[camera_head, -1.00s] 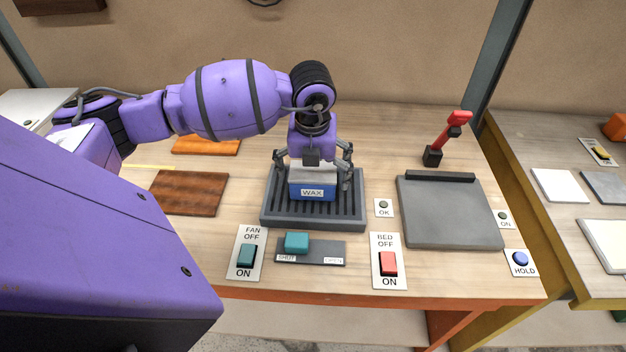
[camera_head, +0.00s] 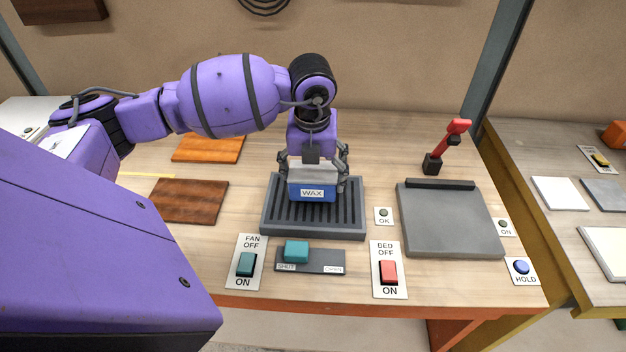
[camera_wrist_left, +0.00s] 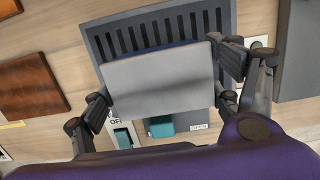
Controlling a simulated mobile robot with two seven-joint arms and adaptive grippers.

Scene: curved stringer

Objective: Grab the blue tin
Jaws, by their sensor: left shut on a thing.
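The blue tin (camera_head: 312,190) has a WAX label and a pale grey top. It sits at the slotted dark grey tray (camera_head: 272,219); I cannot tell whether it touches the slats. My left gripper (camera_head: 313,177) comes down over it from above and is shut on it, with a finger on each side. In the left wrist view the tin's flat grey top (camera_wrist_left: 162,80) lies between the two fingers (camera_wrist_left: 166,88) and hides most of its blue sides. My right gripper is not in view.
In front stand a FAN switch (camera_head: 246,264), a teal slider (camera_head: 296,251) at SHUT and a red BED switch (camera_head: 389,271). A grey plate (camera_head: 450,222) and a red-handled lever (camera_head: 447,146) are at right. Brown wooden boards (camera_head: 188,201) lie at left.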

